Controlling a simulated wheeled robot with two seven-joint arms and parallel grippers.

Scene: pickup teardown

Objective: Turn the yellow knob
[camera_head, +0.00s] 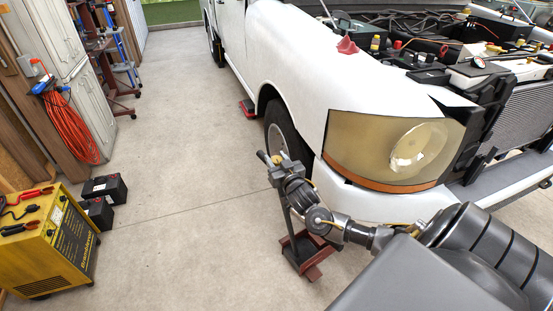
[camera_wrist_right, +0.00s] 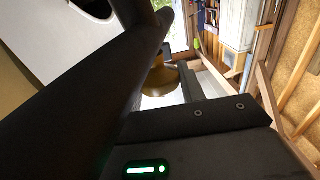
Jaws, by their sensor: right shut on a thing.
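The yellow knob (camera_wrist_right: 162,80) shows in the right wrist view as a dark golden round piece, partly covered by my fingers. My right gripper (camera_head: 270,158) is beside the front wheel of the white pickup (camera_head: 290,75) in the head view, low in front of the fender. Its dark fingers close around the yellow knob in the wrist view. In the head view the knob cannot be made out. My left gripper is not in view.
A dark red stand (camera_head: 306,258) is on the floor below my right gripper. The pickup's headlight (camera_head: 395,148) and open engine bay are close to my arm. A yellow charger (camera_head: 45,243) and black batteries (camera_head: 104,189) stand at left. The floor between is clear.

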